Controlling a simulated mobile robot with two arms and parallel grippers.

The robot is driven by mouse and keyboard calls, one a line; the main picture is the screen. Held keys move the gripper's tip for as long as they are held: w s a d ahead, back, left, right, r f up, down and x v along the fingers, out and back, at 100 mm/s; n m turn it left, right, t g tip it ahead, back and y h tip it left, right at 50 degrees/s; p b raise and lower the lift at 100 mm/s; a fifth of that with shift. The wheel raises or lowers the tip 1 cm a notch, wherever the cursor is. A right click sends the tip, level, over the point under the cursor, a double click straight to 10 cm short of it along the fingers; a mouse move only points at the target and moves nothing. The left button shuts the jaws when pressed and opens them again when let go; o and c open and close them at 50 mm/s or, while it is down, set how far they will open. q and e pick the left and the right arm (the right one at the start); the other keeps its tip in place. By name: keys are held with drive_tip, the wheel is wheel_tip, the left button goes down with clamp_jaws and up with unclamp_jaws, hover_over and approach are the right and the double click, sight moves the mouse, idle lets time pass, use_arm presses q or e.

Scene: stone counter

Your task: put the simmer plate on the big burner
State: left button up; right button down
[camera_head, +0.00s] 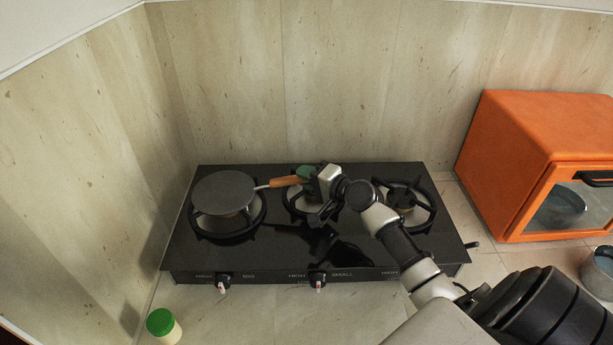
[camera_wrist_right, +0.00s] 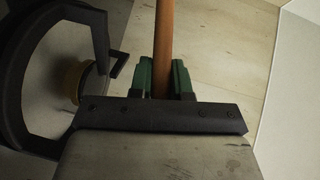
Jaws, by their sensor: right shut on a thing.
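The simmer plate (camera_head: 223,192) is a flat dark grey disc with a thin metal neck and a wooden handle (camera_head: 285,181). In the head view it is over the left burner (camera_head: 232,229) of the black stove; I cannot tell whether it rests on the grate or hangs just above it. My right gripper (camera_head: 306,174) is shut on the wooden handle, above the middle burner (camera_head: 296,203). In the right wrist view the handle (camera_wrist_right: 164,45) runs between the green fingertips (camera_wrist_right: 161,78). The disc is out of that view. My left gripper is not in view.
The black stove (camera_head: 350,257) has a right burner (camera_head: 405,203) and front knobs (camera_head: 222,284). An orange oven (camera_head: 537,155) stands at the right, with a metal pot (camera_head: 600,272) near it. A green-lidded jar (camera_head: 162,325) stands at the front left. Walls close off the back and left.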

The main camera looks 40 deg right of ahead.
drive_tip(key=shift+f+b, duration=0.4)
drive_tip(key=c, duration=1)
unclamp_jaws()
drive_tip(key=shift+f, duration=0.1)
drive_tip(key=shift+s, duration=0.15)
drive_tip(key=shift+s+d, duration=0.2)
drive_tip(key=shift+s, duration=0.15)
drive_tip(key=shift+b+v, duration=1.4)
drive_tip(key=shift+v, duration=3.55)
